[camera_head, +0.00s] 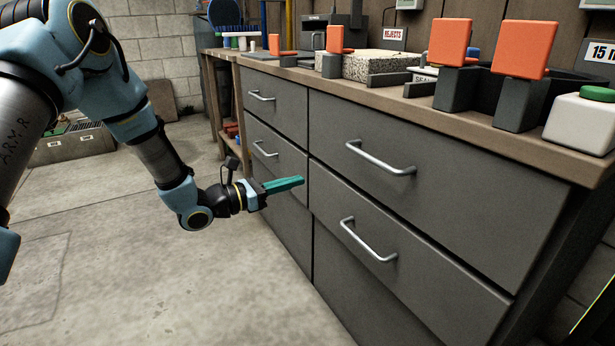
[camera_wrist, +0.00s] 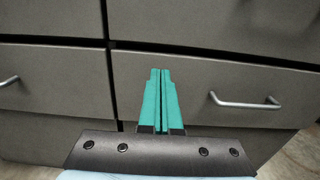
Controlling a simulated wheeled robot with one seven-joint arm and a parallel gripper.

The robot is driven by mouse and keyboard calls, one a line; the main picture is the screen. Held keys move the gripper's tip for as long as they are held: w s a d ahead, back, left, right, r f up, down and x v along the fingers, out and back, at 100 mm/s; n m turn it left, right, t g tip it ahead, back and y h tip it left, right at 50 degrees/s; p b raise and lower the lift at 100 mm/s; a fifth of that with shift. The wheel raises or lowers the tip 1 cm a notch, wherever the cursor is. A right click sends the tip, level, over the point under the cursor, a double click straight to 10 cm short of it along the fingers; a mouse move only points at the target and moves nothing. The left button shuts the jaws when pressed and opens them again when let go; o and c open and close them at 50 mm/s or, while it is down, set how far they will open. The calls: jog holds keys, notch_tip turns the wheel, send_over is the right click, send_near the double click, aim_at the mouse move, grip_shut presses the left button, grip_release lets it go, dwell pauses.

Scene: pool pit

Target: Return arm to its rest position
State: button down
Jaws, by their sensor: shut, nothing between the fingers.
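My gripper (camera_head: 301,181) is at the middle of the head view, in front of the grey drawer cabinet (camera_head: 430,215). Its teal fingers are together with nothing between them. In the wrist view, the closed fingers of my gripper (camera_wrist: 160,75) point at the drawer fronts, a little left of a metal handle (camera_wrist: 247,102). My arm comes in from the upper left of the head view, bent and reaching down to the right. I cannot tell from these views how close the fingertips are to the drawer front.
The wooden worktop (camera_head: 480,128) holds several orange blocks on dark stands, a speckled slab (camera_head: 382,66) and a white block with a green top (camera_head: 585,118). Drawer handles (camera_head: 380,158) stick out from the front. The concrete floor (camera_head: 150,270) left of the cabinet is open.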

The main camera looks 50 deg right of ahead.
jog(key=p+v, duration=0.1)
jog(key=v, duration=0.6)
jog(key=shift+a, duration=0.15)
jog(key=shift+r, duration=0.1)
jog(key=w+a+r+m+t+y, duration=0.15)
jog(key=a+m+y, duration=0.4)
jog(key=a, duration=1.05)
jog(key=w+a+r+m+t+y, duration=0.1)
jog(key=a+m+t+y, duration=0.35)
jog(key=a, duration=1.15)
jog(key=w+a+r+m+t+y, duration=0.15)
jog(key=a+m+y, duration=0.5)
jog(key=a, duration=0.85)
notch_tip(320, 180, up, 38)
jog(key=p, duration=3.8)
jog(key=shift+w+f+n, duration=0.15)
jog(key=shift+f+n, duration=0.05)
jog(key=shift+n, duration=0.25)
jog(key=shift+y, duration=0.25)
